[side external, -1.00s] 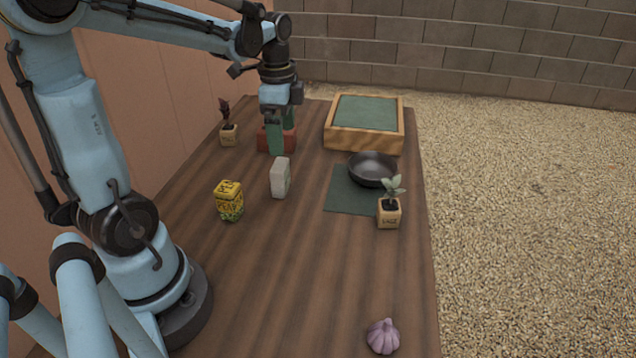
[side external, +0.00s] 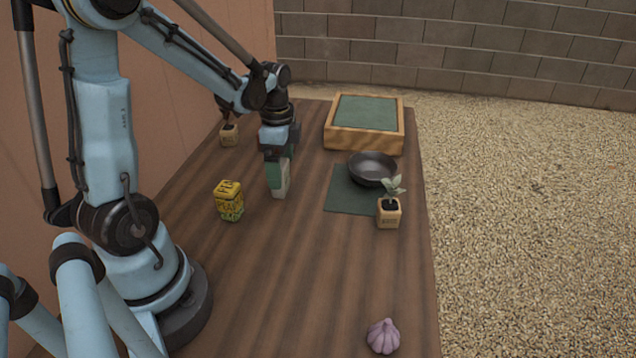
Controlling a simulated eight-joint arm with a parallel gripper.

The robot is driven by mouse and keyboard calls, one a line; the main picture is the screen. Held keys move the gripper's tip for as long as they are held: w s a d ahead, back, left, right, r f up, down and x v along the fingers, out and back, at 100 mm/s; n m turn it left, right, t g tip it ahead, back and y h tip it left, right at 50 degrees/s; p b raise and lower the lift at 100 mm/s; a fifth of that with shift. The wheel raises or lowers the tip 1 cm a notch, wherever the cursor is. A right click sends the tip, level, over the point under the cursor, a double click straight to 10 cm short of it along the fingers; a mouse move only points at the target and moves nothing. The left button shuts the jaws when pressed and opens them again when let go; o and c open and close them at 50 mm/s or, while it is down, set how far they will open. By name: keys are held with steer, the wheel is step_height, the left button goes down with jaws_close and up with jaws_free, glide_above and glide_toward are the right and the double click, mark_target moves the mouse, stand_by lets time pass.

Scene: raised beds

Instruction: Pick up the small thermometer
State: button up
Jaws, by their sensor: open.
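A small pale grey upright block (side external: 281,188) stands on the wooden table. It is the closest match to the thermometer, but no dial or scale can be made out on it. My gripper (side external: 277,180) points down at it, with green fingers. The fingers are open and overlap the block's upper part, so mostly its lower part shows. I cannot tell from this view whether they touch it.
A yellow seed box (side external: 229,201) stands close on the left. A black bowl (side external: 372,168) rests on a dark green mat (side external: 345,200), with a potted sage (side external: 389,213) beside it. A wooden tray (side external: 365,142) is behind; garlic (side external: 383,336) lies in front.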

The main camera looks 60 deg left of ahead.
steer(key=shift+s+a+f, duration=0.15)
steer(key=shift+f, duration=1.6)
steer(key=c, duration=1.1)
steer(key=shift+r, duration=0.15)
